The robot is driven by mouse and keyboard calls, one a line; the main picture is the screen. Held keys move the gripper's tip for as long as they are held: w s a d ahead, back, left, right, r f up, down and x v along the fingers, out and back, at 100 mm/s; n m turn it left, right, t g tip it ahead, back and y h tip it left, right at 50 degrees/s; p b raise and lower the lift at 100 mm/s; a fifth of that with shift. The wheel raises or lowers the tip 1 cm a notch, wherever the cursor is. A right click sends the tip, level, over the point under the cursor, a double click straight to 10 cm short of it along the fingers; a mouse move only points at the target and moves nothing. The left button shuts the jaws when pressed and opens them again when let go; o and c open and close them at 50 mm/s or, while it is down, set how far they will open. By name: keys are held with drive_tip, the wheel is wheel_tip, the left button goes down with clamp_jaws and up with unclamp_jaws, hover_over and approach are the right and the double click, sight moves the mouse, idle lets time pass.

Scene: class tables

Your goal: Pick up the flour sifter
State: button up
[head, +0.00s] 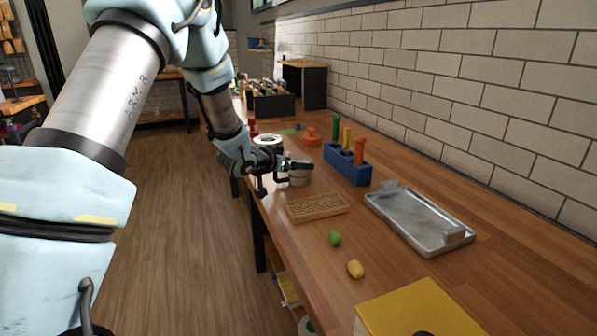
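A small silver cylinder (300,174), which looks like the flour sifter, stands near the left edge of the long wooden table (400,265). My gripper (282,172) is right at its left side, at about its height. The dark fingers overlap the cylinder's left part in the head view. I cannot tell whether they touch it or how far apart they are. The gripper hides part of the cylinder.
In front lie a carved wooden board (317,207), a green ball-like item (334,238) and a yellow one (355,269). A blue holder (347,165) with upright tools and a metal tray (420,222) stand to the right, near the brick wall (470,90).

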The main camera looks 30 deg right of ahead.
sight(299, 160)
drive_tip(key=shift+p+x, duration=0.3)
drive_tip(key=shift+x, duration=1.2)
drive_tip(key=shift+c, duration=0.2)
drive_tip(key=shift+w, duration=0.1)
drive_tip(key=c, duration=1.5)
drive_tip(key=shift+o, duration=0.2)
drive_tip(key=shift+r, duration=0.2)
